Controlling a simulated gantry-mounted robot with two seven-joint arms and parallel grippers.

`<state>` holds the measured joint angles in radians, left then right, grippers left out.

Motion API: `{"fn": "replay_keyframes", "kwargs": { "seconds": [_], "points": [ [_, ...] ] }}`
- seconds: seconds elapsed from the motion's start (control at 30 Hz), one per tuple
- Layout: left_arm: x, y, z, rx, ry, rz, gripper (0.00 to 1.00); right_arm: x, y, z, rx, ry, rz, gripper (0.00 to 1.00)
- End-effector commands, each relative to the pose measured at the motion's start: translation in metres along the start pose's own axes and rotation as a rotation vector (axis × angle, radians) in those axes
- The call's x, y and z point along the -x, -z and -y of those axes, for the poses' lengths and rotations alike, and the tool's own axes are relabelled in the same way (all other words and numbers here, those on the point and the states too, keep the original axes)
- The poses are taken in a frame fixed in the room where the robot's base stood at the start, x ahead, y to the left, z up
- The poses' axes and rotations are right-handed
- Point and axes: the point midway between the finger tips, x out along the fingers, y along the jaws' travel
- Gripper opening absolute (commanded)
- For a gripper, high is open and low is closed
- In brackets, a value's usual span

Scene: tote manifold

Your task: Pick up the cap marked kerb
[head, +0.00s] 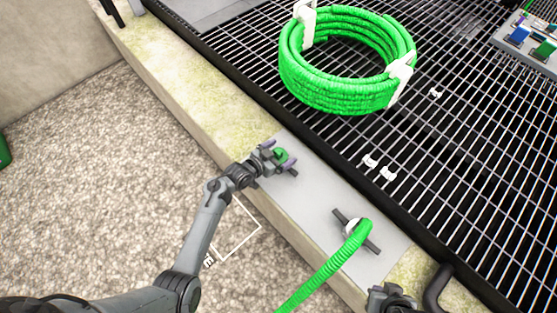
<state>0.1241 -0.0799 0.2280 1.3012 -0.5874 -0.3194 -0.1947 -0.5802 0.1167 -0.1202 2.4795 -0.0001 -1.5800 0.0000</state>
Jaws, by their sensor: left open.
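A small green cap (281,155) is at the upper end of the grey plate on the stone kerb. No marking on it can be read from here. My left gripper (282,161) is open at the cap, with its fingers close around it. The gripper partly hides the cap, and I cannot tell whether the fingers touch it. What looks like my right gripper (392,298) is at the bottom edge, partly cut off, and its jaws cannot be made out.
A green hose (325,272) runs to a fitting with dark handles (347,226) on the grey plate (316,199). A coiled green hose (335,93) and small white pieces (388,173) lie on the dark grating (460,130). Gravel (110,200) lies left of the kerb (185,100).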

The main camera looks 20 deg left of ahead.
Motion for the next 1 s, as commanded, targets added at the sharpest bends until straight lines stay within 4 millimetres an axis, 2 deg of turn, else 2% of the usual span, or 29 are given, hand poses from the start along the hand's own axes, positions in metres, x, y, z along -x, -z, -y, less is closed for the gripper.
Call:
{"fn": "replay_keyframes", "kwargs": {
  "seconds": [0.1, 0.4, 0.8, 1.0],
  "points": [
    [-0.0098, -0.0012, 0.0007, 0.001, 0.002, -0.001, 1.00, -0.0083, -0.0028, -0.0003, 0.002, -0.002, 0.000, 0.00],
    [-0.0112, 0.0005, 0.0006, 0.000, 0.001, 0.000, 1.00, -0.0078, -0.0027, -0.0013, 0.006, -0.005, 0.001, 0.00],
    [-0.0111, 0.0004, 0.0005, 0.000, 0.001, 0.000, 0.39, -0.0077, -0.0026, -0.0011, 0.005, -0.004, 0.000, 0.00],
    [-0.0111, 0.0012, 0.0007, 0.000, 0.001, -0.001, 0.38, -0.0074, -0.0024, -0.0006, 0.003, -0.003, 0.000, 0.00]
  ]
}}
